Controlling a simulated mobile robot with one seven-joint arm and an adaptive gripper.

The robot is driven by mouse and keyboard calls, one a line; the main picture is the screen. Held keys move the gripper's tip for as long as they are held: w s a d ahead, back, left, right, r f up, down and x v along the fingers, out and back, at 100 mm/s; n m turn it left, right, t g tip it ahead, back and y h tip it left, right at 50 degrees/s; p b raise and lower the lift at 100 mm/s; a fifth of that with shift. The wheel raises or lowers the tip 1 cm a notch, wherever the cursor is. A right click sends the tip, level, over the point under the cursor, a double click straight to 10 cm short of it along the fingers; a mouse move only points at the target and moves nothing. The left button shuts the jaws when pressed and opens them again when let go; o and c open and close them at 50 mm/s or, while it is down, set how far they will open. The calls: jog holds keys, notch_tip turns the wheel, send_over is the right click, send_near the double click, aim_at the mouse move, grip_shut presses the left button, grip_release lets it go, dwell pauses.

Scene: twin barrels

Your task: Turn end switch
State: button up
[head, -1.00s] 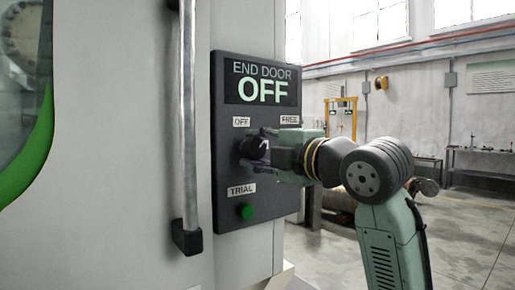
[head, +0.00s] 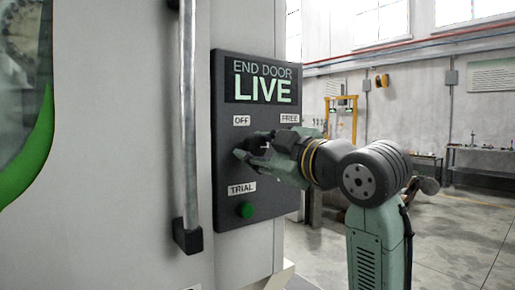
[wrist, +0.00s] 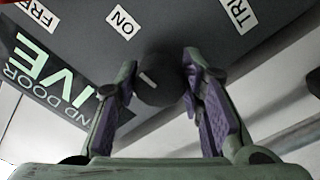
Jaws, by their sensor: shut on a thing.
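The dark control panel (head: 290,195) stands on the machine's side face. Its display (head: 262,83) reads "END DOOR LIVE". The round dark end switch (wrist: 156,88) has a pale mark on its face and sits between my two purple-padded fingers in the wrist view. My gripper (head: 250,150) is shut on the switch, rolled to a slant, and hides most of it in the head view. Labels OFF (head: 241,120), FREE (head: 289,118) and TRIAL (head: 242,188) surround it. The wrist view also shows an ON label (wrist: 122,22).
A green button (head: 246,210) sits low on the panel, below my gripper. A vertical metal handle bar (head: 188,130) stands out left of the panel. Open floor (head: 450,240) and a workbench (head: 480,155) lie to the right.

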jog(key=shift+m, duration=0.3)
jog(key=o, duration=1.1)
jog(key=shift+o, duration=0.2)
jog(key=v, duration=1.2)
jog(key=shift+s+f, duration=0.1)
